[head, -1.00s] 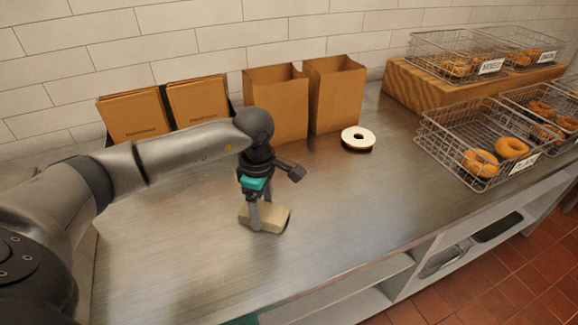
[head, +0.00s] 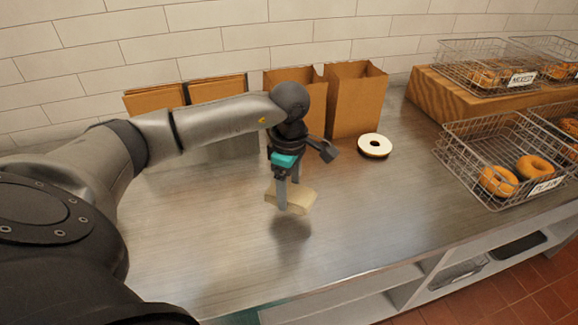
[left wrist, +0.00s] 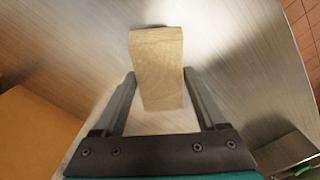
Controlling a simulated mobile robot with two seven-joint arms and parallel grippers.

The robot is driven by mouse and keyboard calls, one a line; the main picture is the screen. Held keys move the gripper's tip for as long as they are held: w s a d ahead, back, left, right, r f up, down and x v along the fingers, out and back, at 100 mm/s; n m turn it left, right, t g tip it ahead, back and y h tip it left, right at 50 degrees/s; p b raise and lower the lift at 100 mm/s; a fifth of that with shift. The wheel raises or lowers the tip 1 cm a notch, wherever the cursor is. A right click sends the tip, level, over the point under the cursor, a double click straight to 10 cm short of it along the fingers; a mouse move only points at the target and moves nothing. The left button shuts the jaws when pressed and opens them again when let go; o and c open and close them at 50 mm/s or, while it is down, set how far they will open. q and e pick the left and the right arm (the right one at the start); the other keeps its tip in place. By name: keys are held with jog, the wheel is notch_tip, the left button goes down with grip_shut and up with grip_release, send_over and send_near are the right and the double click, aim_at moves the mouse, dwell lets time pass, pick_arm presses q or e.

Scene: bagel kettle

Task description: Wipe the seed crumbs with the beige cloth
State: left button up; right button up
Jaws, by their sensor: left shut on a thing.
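The beige cloth (head: 298,199) is a folded, block-like pad. My left gripper (head: 288,206) is shut on it and holds it slightly tilted above the steel counter (head: 200,255), with a shadow on the counter below it. In the left wrist view the cloth (left wrist: 158,80) lies between the two fingers of the gripper (left wrist: 160,76) and reaches out past their tips. I cannot make out any seed crumbs in either view. My right gripper does not show.
Two open brown paper bags (head: 355,100) and folded brown bags (head: 155,99) stand along the wall. Wire baskets of bagels (head: 500,165) fill the right side. The front of the counter is clear.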

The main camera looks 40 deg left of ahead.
pick_arm(q)
notch_tip(320, 180, up, 3)
jog(key=shift+f+p, duration=0.2)
jog(key=shift+p, duration=0.5)
jog(key=shift+r, duration=0.2)
